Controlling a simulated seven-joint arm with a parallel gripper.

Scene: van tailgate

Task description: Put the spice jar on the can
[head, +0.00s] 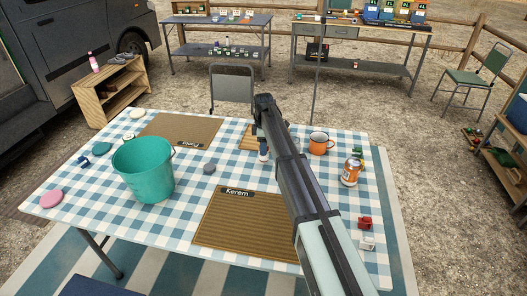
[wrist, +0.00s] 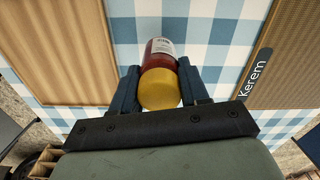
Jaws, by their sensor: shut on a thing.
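The spice jar (wrist: 160,82), with a yellow lid, dark red contents and a white label, is between the fingers of my gripper (wrist: 160,88) in the wrist view. My gripper is shut on it. In the head view my gripper (head: 263,148) is over the table's middle, and my arm hides most of the jar. I cannot tell whether the jar touches the table. The can (head: 351,172), orange with a silver top, stands upright on the table at the right, apart from my gripper.
A teal bucket (head: 143,170) stands at the left. The Kerem mat (head: 238,225) is at the front. Red (head: 365,222) and white (head: 367,243) small items lie front right.

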